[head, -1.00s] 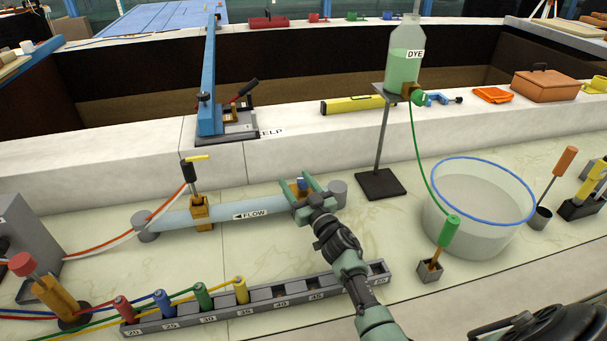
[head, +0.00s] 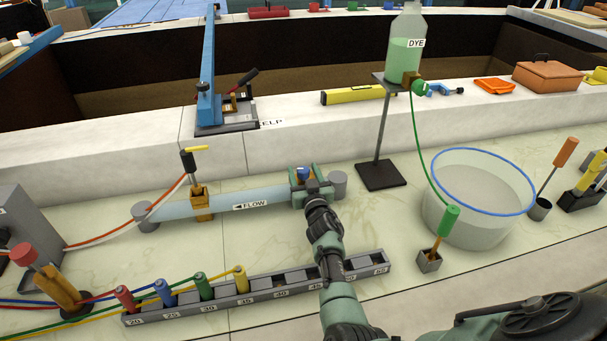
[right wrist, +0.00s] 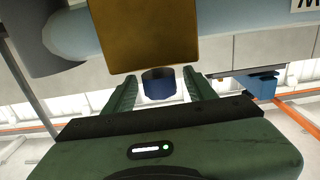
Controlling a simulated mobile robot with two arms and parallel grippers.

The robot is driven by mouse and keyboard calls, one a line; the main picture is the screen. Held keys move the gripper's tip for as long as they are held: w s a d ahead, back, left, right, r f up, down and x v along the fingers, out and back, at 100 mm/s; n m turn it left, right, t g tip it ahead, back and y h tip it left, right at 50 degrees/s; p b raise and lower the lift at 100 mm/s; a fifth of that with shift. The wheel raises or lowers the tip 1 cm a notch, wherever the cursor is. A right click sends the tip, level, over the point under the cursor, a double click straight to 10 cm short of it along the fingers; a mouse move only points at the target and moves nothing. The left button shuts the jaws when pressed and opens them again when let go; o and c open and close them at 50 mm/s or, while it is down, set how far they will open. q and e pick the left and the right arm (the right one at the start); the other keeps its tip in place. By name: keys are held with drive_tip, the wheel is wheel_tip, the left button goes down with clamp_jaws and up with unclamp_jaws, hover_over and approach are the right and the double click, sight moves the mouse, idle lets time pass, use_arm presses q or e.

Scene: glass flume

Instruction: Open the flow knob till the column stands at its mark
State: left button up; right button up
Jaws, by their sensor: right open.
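The flow knob (head: 303,171) is a small blue knob on a brass valve block at the right end of the clear pipe (head: 230,203), which is labelled FLOW. In the right wrist view the knob (right wrist: 158,86) shows below the brass block (right wrist: 145,35). My right gripper (head: 306,180) is at the valve, with its green fingers (right wrist: 160,78) open on either side of the knob. Gaps show between knob and fingers. I cannot make out a measuring column or its mark. My left gripper is not in view.
A grey rack (head: 260,290) with coloured plugs lies in front of the pipe, under my right arm. A dye bottle (head: 405,50) on a stand (head: 380,172) and a clear bucket (head: 478,205) are to the right.

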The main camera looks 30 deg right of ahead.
clamp_jaws()
drive_tip(key=shift+d+r+n+y+p, duration=0.1)
drive_tip(key=shift+r+n+y+p, duration=0.1)
drive_tip(key=shift+n+y+p, duration=0.5)
drive_tip(key=shift+d+n+t+y+p, duration=0.1)
drive_tip(key=shift+n+t+y+p, duration=0.25)
drive_tip(key=shift+y+p, duration=0.7)
drive_tip(key=shift+f+n+y+p, duration=0.2)
drive_tip(key=shift+n+y+p, duration=0.1)
drive_tip(key=shift+n+y, duration=0.65)
drive_tip(key=n+y+b, duration=0.1)
drive_tip(key=y, duration=0.2)
drive_tip(key=shift+f, duration=0.15)
drive_tip(key=n+g+y+b, duration=0.1)
drive_tip(key=n+y+b, duration=0.2)
drive_tip(key=shift+f+g+y, duration=0.1)
drive_tip(key=shift+g+y, duration=0.25)
drive_tip(key=shift+y, duration=0.05)
drive_tip(key=shift+r+n+g+y+b, duration=0.2)
drive_tip(key=shift+n+g+y+b, duration=0.5)
drive_tip(key=shift+b, duration=0.55)
drive_tip(key=shift+y, duration=0.3)
